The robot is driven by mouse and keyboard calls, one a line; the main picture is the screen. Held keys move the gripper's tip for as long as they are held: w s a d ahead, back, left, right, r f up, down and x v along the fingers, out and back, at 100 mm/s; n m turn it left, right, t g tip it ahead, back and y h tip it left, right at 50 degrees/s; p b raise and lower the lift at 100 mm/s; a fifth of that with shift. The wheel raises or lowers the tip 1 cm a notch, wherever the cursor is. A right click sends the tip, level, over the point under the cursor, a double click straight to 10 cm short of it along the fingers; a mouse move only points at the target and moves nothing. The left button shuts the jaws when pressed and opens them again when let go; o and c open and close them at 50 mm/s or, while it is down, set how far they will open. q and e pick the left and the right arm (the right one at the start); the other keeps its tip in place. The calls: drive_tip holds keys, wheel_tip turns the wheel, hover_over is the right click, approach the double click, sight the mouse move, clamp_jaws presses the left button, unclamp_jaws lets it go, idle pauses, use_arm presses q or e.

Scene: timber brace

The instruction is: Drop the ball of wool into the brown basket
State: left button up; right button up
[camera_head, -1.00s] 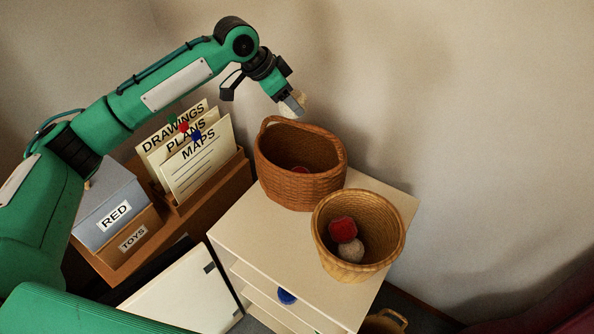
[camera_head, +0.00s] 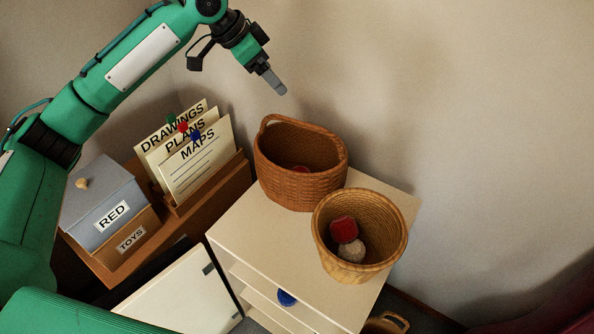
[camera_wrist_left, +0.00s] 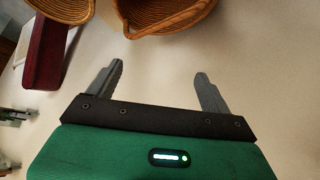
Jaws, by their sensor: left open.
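The brown basket (camera_head: 300,196) stands at the back of the cream cabinet top, and something red (camera_head: 301,169) shows inside it. Its inner floor is mostly hidden by its front wall. My left gripper (camera_head: 277,88) is above and behind its left rim, clear of it. In the left wrist view the two fingers (camera_wrist_left: 160,85) are spread with nothing between them, and the brown basket (camera_wrist_left: 165,22) is at the top. I cannot make out a ball of wool in the brown basket. A pale ball (camera_head: 351,250) lies in the lighter basket. My right gripper is out of view.
The lighter wicker basket (camera_head: 335,262) stands in front, close to the brown one, with a red item (camera_head: 343,230) in it. At left are a file box with cards (camera_head: 200,160) and a grey-blue box (camera_head: 105,200). A wall (camera_head: 480,120) is behind.

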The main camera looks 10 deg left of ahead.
use_arm(q)
drive_tip(key=shift+b+v, duration=0.3)
drive_tip(key=shift+v, duration=2.45)
